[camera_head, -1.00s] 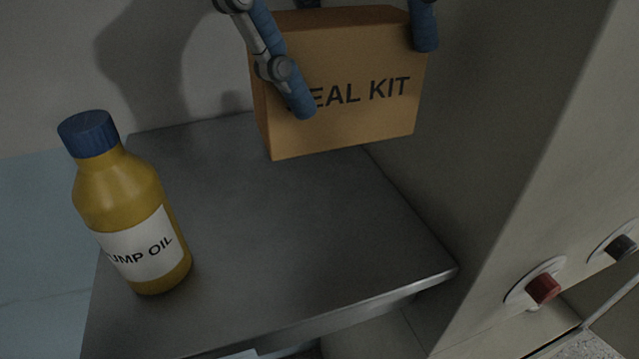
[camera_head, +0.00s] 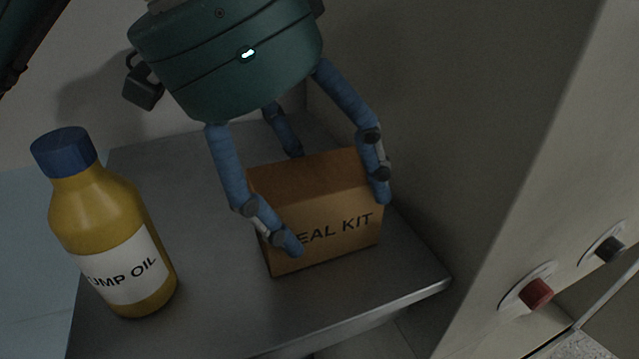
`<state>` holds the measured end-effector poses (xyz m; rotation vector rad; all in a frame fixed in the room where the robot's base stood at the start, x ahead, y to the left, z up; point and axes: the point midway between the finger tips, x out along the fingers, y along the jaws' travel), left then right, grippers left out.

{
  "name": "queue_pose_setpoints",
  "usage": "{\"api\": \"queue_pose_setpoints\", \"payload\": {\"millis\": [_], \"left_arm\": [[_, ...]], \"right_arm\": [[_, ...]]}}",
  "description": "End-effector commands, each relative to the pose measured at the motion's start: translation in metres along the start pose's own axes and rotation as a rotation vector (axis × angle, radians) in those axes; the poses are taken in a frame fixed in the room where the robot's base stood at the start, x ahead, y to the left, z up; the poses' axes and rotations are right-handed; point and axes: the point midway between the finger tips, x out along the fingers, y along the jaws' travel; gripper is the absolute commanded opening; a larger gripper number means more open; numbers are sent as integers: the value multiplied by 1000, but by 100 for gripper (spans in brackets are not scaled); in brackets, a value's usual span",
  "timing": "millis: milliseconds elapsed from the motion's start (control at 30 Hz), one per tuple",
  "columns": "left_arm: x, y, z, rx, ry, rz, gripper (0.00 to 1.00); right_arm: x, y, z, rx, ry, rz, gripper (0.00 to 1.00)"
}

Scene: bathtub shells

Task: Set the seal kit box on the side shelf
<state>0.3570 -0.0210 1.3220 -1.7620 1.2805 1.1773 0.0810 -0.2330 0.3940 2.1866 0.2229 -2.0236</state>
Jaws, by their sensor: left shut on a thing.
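The seal kit box (camera_head: 325,247) is a brown carton with dark lettering on its front, partly covered by a finger. It is at the right part of the grey metal side shelf (camera_head: 200,318), upright and low over it; its bottom edge appears to meet the surface. My left gripper (camera_head: 340,215) comes down from above with its blue fingers closed around the box. The box's rear is hidden behind the fingers. My right gripper does not show.
A yellow pump oil bottle (camera_head: 95,225) with a blue cap stands on the left of the shelf. A pale wall panel with a red knob (camera_head: 536,293) and a dark knob (camera_head: 609,248) borders the right side. The shelf's front middle is clear.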

Motion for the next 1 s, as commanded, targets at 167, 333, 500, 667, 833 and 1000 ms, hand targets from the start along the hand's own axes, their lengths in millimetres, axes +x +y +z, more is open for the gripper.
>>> {"api": "queue_pose_setpoints", "payload": {"millis": [167,333,500,667,833,1000], "left_arm": [[2,0,0,1,0,0,76],[1,0,0,0,0,0,90],[1,0,0,0,0,0,90],[-8,0,-1,-1,3,-1,90],[-38,0,-1,-1,5,-2,90],[-76,0,-1,-1,4,-1,90]], "right_arm": [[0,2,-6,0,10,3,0],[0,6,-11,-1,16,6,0],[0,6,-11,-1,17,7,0],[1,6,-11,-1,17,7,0],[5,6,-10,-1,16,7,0],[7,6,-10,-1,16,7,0]]}}
